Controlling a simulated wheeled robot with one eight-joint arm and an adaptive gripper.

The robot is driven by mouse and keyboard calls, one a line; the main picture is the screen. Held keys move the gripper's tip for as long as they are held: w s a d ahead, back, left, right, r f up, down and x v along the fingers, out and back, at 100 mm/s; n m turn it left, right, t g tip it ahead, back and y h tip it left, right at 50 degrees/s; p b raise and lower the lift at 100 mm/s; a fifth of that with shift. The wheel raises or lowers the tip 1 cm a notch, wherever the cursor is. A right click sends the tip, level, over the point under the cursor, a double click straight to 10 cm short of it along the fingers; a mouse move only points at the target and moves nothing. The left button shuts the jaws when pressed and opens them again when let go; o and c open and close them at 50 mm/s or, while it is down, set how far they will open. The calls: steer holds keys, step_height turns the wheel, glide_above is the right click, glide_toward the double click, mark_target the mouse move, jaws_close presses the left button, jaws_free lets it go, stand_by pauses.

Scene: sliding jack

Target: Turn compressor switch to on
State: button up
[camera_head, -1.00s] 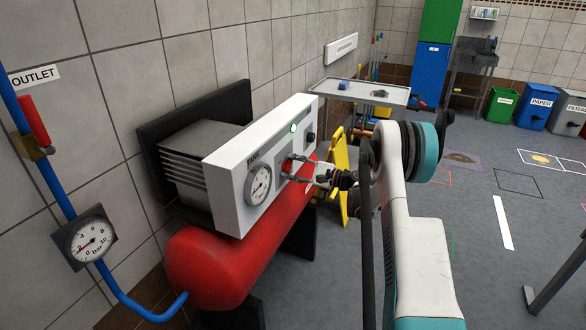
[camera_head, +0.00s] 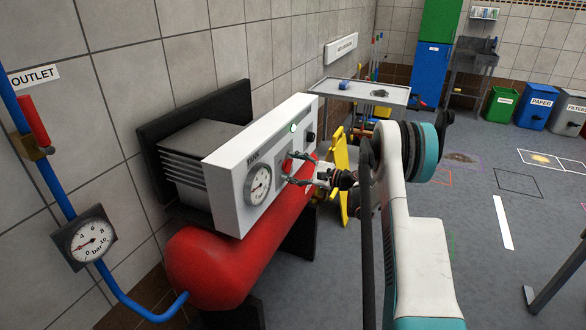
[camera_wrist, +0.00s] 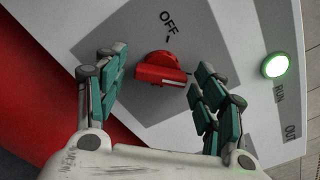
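In the head view the red switch (camera_head: 287,166) is partly covered by my fingers. My gripper (camera_wrist: 162,66) is open, with one finger on each side of the knob. Gaps show between the fingers and the knob in the wrist view. Any ON label is not readable.
A green lamp (camera_wrist: 275,65) glows by the word RUN. The panel also carries a tank gauge (camera_head: 258,184) and a black knob (camera_head: 310,137). The red tank (camera_head: 210,265) lies below. A yellow stand (camera_head: 340,160) and a grey table (camera_head: 385,96) are behind.

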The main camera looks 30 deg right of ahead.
steer(key=shift+s+d, duration=0.1)
steer(key=v, duration=1.1)
steer(key=shift+s+d, duration=0.25)
steer(key=shift+s, duration=0.05)
